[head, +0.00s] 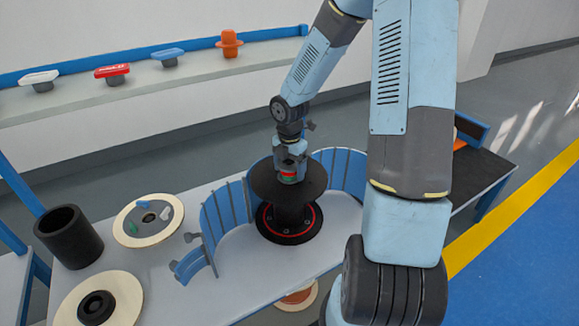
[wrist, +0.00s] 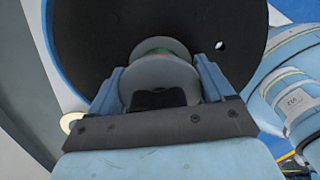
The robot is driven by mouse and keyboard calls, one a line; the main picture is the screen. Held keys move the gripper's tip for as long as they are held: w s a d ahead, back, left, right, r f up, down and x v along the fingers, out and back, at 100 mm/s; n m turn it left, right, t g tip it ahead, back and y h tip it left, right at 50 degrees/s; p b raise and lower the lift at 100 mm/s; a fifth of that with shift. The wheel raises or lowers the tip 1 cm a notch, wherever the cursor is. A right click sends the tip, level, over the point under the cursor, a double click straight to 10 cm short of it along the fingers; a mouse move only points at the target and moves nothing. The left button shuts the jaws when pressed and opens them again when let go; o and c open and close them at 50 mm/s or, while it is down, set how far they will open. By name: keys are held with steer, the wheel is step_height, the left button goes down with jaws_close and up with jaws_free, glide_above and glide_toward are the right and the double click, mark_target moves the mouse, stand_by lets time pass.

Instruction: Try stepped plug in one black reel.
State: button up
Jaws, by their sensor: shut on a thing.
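The black reel (head: 289,212) stands upright on the pale table, inside curved blue slatted guards; a red ring runs round its lower flange. My gripper (head: 290,160) is over the middle of its upper flange. It is shut on the stepped plug (head: 288,178), which shows red and green edges there. In the wrist view the plug (wrist: 160,76) is a grey rounded body between both jaws, with a green and reddish edge at its far end. The reel's black flange (wrist: 95,50) fills the background, with one small hole. The plug's tip and the reel's bore are hidden, so I cannot tell whether it is inserted.
A back shelf (head: 200,75) holds white, red, blue and orange knobbed pieces. Left on the table are a black hollow cylinder (head: 68,236), a cream disc (head: 130,235) with small coloured pieces, and another cream reel (head: 130,290). Blue guards (head: 225,212) stand close around the black reel.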

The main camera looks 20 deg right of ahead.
steer(key=shift+f, duration=0.2)
steer(key=o, duration=1)
step_height(320, 180, up, 14)
steer(key=shift+f, duration=0.15)
steer(key=shift+s+r+m+t, duration=0.95)
steer(key=shift+s+r+m, duration=2)
steer(key=shift+s+m, duration=1.15)
steer(key=shift+s+r+m+t, duration=0.9)
steer(key=shift+s+r+m, duration=2.05)
steer(key=shift+s+m, duration=1.1)
steer(key=shift+s+r+m+t, duration=0.95)
steer(key=shift+s+r+m, duration=2)
steer(key=shift+s+m, duration=1.1)
steer(key=shift+w, duration=0.2)
